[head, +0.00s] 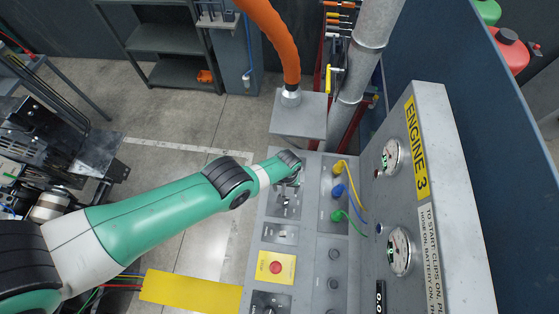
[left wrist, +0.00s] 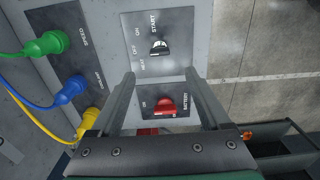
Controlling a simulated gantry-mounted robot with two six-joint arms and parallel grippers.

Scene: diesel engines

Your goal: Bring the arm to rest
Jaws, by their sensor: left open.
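My left arm, green with black joints, reaches across the head view to the control panel (head: 253,235). My left gripper (head: 292,181) is over the upper part of the panel, small and partly hidden by its own wrist. In the left wrist view its two fingers (left wrist: 160,76) are spread apart with nothing held between them. A red battery knob (left wrist: 165,105) shows between the fingers, and a start switch (left wrist: 159,47) shows just beyond the fingertips. I cannot tell whether the fingers touch the panel. My right gripper is not in view.
Green (left wrist: 50,43), blue (left wrist: 70,90) and yellow (left wrist: 90,118) plugs with cables stand beside the switches. An upright gauge panel (head: 430,210) marked ENGINE 3 rises at right. A red button on a yellow plate (head: 276,268) is nearer. An orange hose (head: 275,40) hangs behind.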

